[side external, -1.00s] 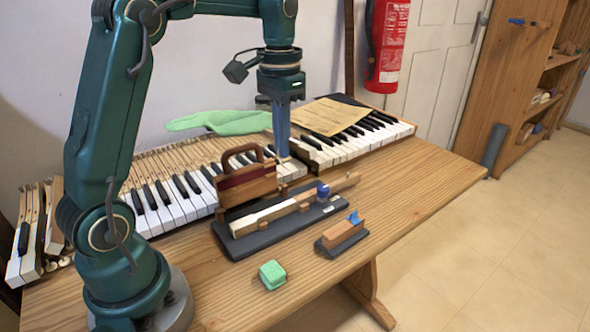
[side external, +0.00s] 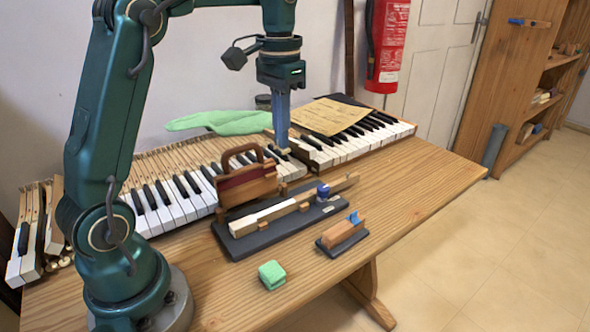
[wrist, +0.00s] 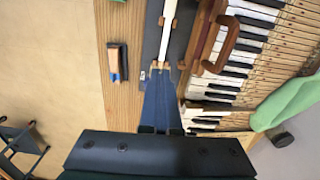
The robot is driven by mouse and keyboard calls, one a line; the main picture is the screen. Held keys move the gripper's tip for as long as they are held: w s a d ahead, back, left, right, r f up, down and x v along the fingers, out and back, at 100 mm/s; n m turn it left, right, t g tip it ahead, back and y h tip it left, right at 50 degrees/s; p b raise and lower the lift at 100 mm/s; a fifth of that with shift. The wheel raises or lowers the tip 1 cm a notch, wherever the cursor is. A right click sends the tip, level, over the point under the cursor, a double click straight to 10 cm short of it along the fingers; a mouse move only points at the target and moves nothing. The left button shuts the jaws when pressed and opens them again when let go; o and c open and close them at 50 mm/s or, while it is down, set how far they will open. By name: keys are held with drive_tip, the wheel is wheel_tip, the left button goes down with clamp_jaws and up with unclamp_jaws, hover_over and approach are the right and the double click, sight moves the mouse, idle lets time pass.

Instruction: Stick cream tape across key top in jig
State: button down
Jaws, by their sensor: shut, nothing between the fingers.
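The jig (side external: 285,232) is a dark base on the table, with a long wooden key with a white top (side external: 262,217) lying along it. A blue clamp-like part (side external: 323,191) sits at the key's far end. In the wrist view the white key top (wrist: 169,22) lies beyond my fingertips. My gripper (side external: 282,147) has its blue fingers together, above and behind the jig and apart from it. A small cream piece (wrist: 160,66) shows at the fingertips in the wrist view; I cannot tell whether it clings to them. No tape is clearly visible on the key top.
A brown wooden tool with a handle (side external: 248,180) stands at the jig's back edge. A small stand with a wooden block (side external: 342,232) and a green block (side external: 271,274) are in front. Keyboards (side external: 180,195), a green cloth (side external: 220,123) and paper (side external: 328,117) lie behind. The right of the table is clear.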

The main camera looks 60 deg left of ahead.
drive_tip(key=shift+r, duration=0.1)
drive_tip(key=shift+r, duration=1.4)
drive_tip(key=shift+w, duration=0.1)
drive_tip(key=shift+w+a+f, duration=0.15)
drive_tip(key=shift+w, duration=0.05)
drive_tip(key=shift+m, duration=0.6)
drive_tip(key=f, duration=0.1)
drive_tip(key=s+f, duration=0.1)
drive_tip(key=f, duration=0.2)
drive_tip(key=shift+s+a+f, duration=0.25)
drive_tip(key=shift+s+a, duration=0.05)
hover_over(242, 222)
wheel_tip(242, 222, down, 5)
drive_tip(key=shift+f, duration=2.65)
drive_tip(key=shift+f, duration=0.85)
idle(0.8)
